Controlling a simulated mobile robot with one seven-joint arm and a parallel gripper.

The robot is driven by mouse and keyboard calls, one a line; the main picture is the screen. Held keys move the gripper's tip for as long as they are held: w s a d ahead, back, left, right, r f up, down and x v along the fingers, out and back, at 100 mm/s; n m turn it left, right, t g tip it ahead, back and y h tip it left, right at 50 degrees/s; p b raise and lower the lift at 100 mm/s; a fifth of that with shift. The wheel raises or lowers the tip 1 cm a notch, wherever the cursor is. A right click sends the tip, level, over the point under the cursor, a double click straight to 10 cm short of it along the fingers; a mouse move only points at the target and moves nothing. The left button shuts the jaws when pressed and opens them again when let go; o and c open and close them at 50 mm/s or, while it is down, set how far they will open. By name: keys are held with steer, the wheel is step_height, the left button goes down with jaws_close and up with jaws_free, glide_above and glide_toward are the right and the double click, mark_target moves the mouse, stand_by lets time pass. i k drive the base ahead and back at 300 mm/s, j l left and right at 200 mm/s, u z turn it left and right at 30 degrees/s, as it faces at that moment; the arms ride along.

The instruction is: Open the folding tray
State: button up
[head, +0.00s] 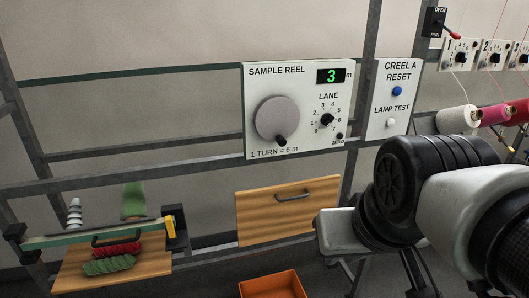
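A wooden panel (289,212) with a dark bar handle (292,195) stands nearly upright on the frame below the sample reel box, and looks like the folding tray folded up. A second wooden board (72,279) at the lower left lies about flat, with a dark handle, a red skein (116,249) and a green skein (108,265) over it. My arm comes in from the right. The pale end of my gripper (340,232) is at the panel's right edge in the picture; I cannot tell whether they touch. Its fingers cannot be made out.
The sample reel box (297,142) and the creel reset box (394,100) hang above the panel. An orange bin (272,285) is below it.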

mark_target(273, 213)
steer(key=i+l, duration=0.3)
steer(key=i, duration=0.2)
steer(key=i+l+z, duration=0.1)
steer(key=i+l, duration=0.15)
steer(key=i, duration=0.3)
